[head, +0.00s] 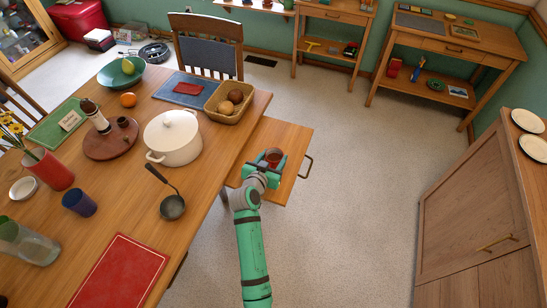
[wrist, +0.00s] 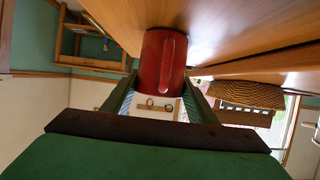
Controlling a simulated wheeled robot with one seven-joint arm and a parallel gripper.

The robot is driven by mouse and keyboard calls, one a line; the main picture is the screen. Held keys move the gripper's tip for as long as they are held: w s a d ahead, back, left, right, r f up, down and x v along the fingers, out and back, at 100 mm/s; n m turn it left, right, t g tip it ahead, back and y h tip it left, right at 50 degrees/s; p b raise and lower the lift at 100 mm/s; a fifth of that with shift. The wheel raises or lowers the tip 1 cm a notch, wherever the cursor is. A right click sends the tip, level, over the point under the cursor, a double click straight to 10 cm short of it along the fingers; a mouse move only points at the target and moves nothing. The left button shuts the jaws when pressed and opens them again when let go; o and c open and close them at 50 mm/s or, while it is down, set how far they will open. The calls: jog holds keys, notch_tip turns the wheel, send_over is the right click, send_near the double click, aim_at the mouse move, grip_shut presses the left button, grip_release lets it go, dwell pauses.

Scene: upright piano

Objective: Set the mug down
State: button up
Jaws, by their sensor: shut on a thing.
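The red mug (head: 273,155) is held in my gripper (head: 264,171), over a low wooden surface (head: 285,135) with a dark bar handle, beside the dining table. In the wrist view the mug (wrist: 164,62) stands between the two fingers of my gripper (wrist: 160,100), which are shut on it. Its handle faces the wrist camera. Wood fills the top of the wrist view close to the mug's far end. I cannot tell whether the mug's base touches the wood.
The dining table (head: 75,225) at left holds a white pot (head: 173,137), a ladle (head: 171,206), a bread basket (head: 231,99) and several other things. The wooden surface is bare around the mug. Open floor (head: 345,205) lies to the right, then a cabinet (head: 475,225).

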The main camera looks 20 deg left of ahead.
jog(key=shift+a, duration=0.1)
jog(key=shift+s, duration=0.1)
jog(key=o, duration=1.3)
jog(key=shift+f, duration=0.1)
jog(key=shift+o, duration=0.2)
